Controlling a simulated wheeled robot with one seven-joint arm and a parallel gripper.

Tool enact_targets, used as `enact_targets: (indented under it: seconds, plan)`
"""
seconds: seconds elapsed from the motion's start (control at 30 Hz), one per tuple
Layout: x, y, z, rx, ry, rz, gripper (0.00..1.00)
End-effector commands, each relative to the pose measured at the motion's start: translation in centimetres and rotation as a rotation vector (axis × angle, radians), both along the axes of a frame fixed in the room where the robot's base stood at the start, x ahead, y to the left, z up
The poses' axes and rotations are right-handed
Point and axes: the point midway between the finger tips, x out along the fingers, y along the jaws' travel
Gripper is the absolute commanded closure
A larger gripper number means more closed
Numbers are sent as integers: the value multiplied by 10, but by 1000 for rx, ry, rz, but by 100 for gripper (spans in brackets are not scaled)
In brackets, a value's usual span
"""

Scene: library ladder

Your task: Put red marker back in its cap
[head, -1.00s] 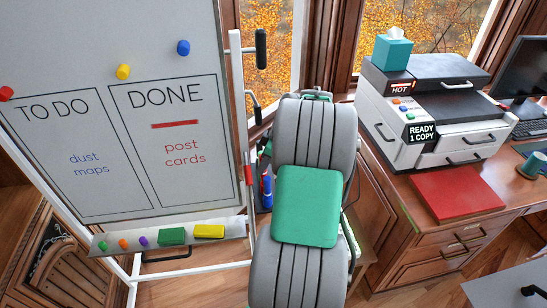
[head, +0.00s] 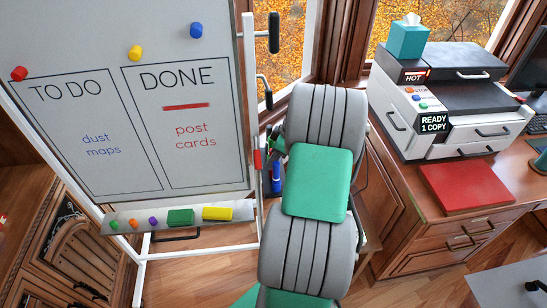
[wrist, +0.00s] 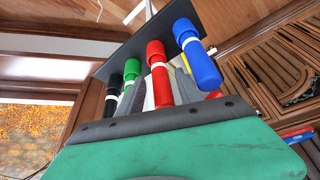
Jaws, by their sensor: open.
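In the wrist view, a red marker-shaped piece (wrist: 157,64) with a white band stands in a row with black, green and blue ones (wrist: 188,45) at a dark holder plate (wrist: 125,55). I cannot tell which part is cap and which is marker. My gripper (wrist: 165,88) is open, its grey fingers partly seen behind the row, near the red piece; contact is unclear. Another small red part (wrist: 214,95) shows beside the blue one. In the head view, my arm hides most of the gripper; a red piece (head: 257,159) and a blue one (head: 276,182) show beside the board stand.
The whiteboard (head: 110,175) stands at the left, with a tray (head: 245,209) holding magnets and erasers. A wooden desk (head: 408,205) with a printer (head: 400,135) and a red folder (head: 467,188) is at the right. Some floor shows between them.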

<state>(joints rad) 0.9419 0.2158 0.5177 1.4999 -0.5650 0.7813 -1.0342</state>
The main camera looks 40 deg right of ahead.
Motion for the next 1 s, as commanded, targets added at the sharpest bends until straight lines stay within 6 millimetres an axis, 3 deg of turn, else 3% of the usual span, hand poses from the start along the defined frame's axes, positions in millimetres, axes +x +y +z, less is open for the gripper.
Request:
enact_targets:
  seconds: [0.1,0.43,0.67,0.77,0.83,0.93,1.0]
  plan:
    - [0,0,-4,1,0,0,58]
    - [-19,-17,55,-5,-4,-1,58]
    - [-23,-15,71,-2,1,0,58]
    - [-10,17,83,-5,21,-23,58]
    - [2,61,96,-10,47,-61,58]
    - [3,148,117,-26,85,-153,58]
    - [-14,209,125,-37,99,-238,58]
